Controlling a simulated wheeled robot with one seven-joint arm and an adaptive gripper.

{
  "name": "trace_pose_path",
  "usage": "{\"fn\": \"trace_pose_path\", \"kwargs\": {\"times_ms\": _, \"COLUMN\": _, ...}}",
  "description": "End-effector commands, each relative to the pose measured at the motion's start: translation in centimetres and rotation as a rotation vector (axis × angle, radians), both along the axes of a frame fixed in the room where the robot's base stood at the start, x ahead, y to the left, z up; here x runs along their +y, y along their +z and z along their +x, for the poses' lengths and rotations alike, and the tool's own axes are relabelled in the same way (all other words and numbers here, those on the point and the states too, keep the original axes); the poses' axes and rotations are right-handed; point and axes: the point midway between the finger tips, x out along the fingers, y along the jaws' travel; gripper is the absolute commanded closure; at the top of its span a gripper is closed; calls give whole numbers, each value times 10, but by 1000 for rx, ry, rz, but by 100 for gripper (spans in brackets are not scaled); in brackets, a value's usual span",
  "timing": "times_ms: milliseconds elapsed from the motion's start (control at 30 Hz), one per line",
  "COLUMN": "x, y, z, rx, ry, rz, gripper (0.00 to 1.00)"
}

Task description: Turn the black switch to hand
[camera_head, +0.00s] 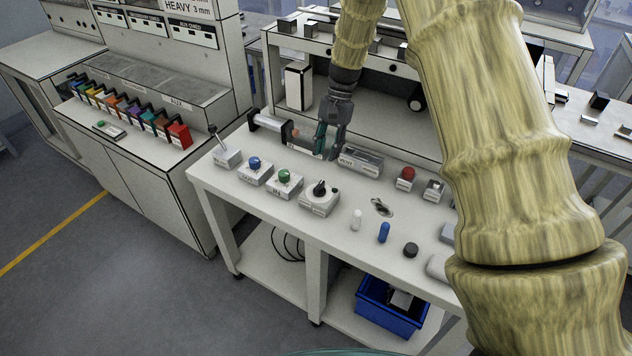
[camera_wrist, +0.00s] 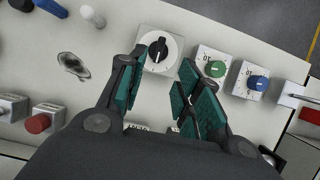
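The black switch (camera_head: 320,188) is a round black knob with a white pointer mark on a pale square box on the white bench. It also shows in the wrist view (camera_wrist: 158,48), above the gap between my fingers. My gripper (camera_head: 328,143) has dark teal finger pads and is above the bench, behind the switch in the head view. In the wrist view my gripper (camera_wrist: 161,72) is open, with nothing between the fingers. It appears apart from the switch. Lettering on the switch box is too small to read.
A green knob (camera_head: 284,176) and a blue knob (camera_head: 255,163) sit left of the switch. A red button (camera_head: 407,174) is farther back. A lever (camera_head: 216,140) stands at the left end.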

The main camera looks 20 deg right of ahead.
Motion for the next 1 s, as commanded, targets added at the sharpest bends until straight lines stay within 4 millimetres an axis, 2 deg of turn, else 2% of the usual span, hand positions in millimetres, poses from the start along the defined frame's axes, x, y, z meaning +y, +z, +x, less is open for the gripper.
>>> {"fn": "trace_pose_path", "kwargs": {"times_ms": 267, "x": -1, "y": -14, "z": -6, "rx": 2, "ry": -7, "rz": 1, "gripper": 66}}
{"fn": "trace_pose_path", "kwargs": {"times_ms": 700, "x": 19, "y": -76, "z": -22, "rx": 2, "ry": -7, "rz": 0, "gripper": 66}}
{"fn": "trace_pose_path", "kwargs": {"times_ms": 1000, "x": 28, "y": -99, "z": -27, "rx": 0, "ry": -4, "rz": 0, "gripper": 66}}
